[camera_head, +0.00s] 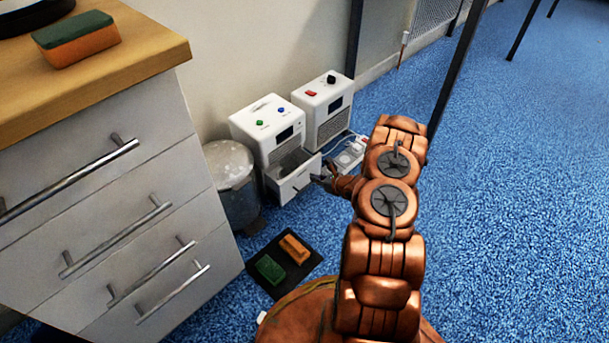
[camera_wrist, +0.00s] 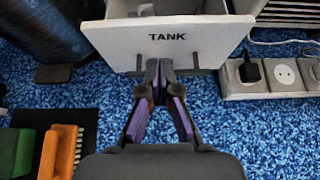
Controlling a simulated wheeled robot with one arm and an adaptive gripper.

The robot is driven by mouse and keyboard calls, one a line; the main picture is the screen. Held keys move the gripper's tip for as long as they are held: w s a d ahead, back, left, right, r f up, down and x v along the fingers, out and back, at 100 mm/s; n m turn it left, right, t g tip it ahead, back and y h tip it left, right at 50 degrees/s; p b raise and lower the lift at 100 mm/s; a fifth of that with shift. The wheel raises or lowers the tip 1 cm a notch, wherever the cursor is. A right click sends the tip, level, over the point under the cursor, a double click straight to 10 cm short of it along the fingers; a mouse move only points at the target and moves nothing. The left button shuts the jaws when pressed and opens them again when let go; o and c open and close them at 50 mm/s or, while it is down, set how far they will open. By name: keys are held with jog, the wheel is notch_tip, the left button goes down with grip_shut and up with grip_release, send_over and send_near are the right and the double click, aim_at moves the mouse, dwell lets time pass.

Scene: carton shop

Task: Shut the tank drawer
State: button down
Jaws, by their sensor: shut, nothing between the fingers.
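The tank drawer (camera_head: 296,181) sticks out from the bottom of the left white machine (camera_head: 268,128), which has a green and a blue button. Its open top shows a dark inside. In the wrist view its white front (camera_wrist: 205,45) reads TANK, with a dark handle (camera_wrist: 194,70) along its lower edge. My gripper (camera_head: 322,181) is at the right side of the drawer front in the head view. In the wrist view my gripper (camera_wrist: 160,68) is shut and empty, its fingertips at the middle of the handle. I cannot tell whether they touch it.
A second white machine (camera_head: 325,108) stands to the right. A power strip (camera_wrist: 290,78) with a black plug lies right of the drawer. A grey bin (camera_head: 235,185) stands to the left. Blue carpet is free at right.

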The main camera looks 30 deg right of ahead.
aim_at(300, 171)
jog(key=shift+w+a+f+b, duration=0.25)
jog(key=shift+w+b, duration=0.1)
jog(key=shift+w, duration=0.65)
jog(key=shift+w+a+f+b, duration=0.2)
jog(key=shift+w+b, duration=0.15)
jog(key=shift+w, duration=0.6)
jog(key=shift+w+a+f+b, duration=0.15)
jog(key=shift+w+a+b, duration=0.15)
jog(key=shift+w, duration=0.7)
jog(key=shift+w, duration=0.1)
